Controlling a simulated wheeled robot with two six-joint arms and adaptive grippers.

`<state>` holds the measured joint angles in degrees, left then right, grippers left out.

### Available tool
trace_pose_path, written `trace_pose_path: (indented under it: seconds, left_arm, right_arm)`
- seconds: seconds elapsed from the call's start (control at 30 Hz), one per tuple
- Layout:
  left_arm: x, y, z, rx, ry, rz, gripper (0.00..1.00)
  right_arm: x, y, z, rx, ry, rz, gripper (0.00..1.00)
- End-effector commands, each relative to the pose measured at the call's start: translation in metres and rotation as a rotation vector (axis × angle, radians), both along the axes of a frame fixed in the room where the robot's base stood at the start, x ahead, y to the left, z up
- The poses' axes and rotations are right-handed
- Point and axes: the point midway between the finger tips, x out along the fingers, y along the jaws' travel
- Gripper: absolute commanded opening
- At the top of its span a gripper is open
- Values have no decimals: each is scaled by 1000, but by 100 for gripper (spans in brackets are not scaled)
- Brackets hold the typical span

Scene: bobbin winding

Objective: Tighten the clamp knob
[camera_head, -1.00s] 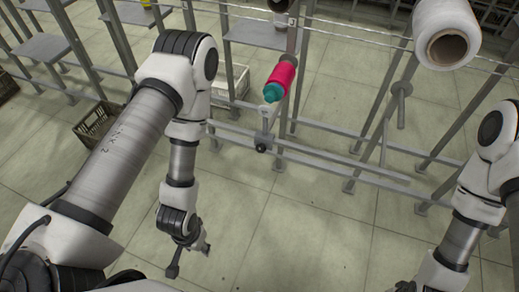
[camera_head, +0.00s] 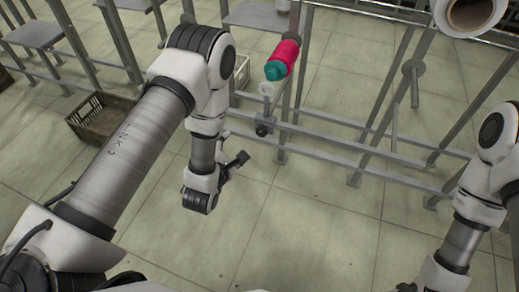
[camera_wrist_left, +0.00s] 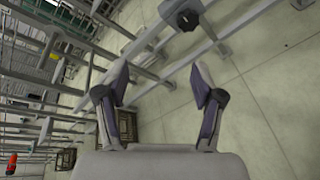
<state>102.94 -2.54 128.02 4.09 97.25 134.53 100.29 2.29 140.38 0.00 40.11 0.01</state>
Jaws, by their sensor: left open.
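The clamp knob (camera_head: 262,130) is a small black knob on a grey bracket below a spool with pink thread and a teal end (camera_head: 282,60). In the left wrist view the black knob (camera_wrist_left: 187,20) shows near the top, beyond my fingertips. My left gripper (camera_head: 240,160) is left of and below the knob in the head view, apart from it. In the left wrist view its two fingers (camera_wrist_left: 160,78) are spread with nothing between them. My right arm (camera_head: 462,235) is at the right edge of the head view; its gripper is not visible there.
A grey metal frame with rails (camera_head: 330,148) runs across behind the knob. A large white roll (camera_head: 468,14) is at the top right. A brown crate (camera_head: 100,117) stands on the floor at left. The tiled floor in front is clear.

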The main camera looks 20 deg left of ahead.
Motion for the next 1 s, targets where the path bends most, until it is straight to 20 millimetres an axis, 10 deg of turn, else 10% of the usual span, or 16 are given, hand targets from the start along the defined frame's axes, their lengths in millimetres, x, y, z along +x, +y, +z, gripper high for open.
trace_pose_path:
  seconds: [0.03, 0.1, 0.3, 1.0]
  left_arm:
    - [16, -7, -36, -92, -109, 12, 68]
    - [33, -16, -44, -173, -229, 4, 68]
    - [51, -33, -78, -164, -309, -40, 68]
    - [130, -37, -75, -161, -310, -44, 68]
  right_arm:
    - [-1, 0, -58, 0, 1, 0, 40]
    - [0, 0, -93, 0, 1, 0, 40]
    - [0, 0, -151, 0, 1, 0, 40]
    - [0, 0, -168, 0, 0, 0, 40]
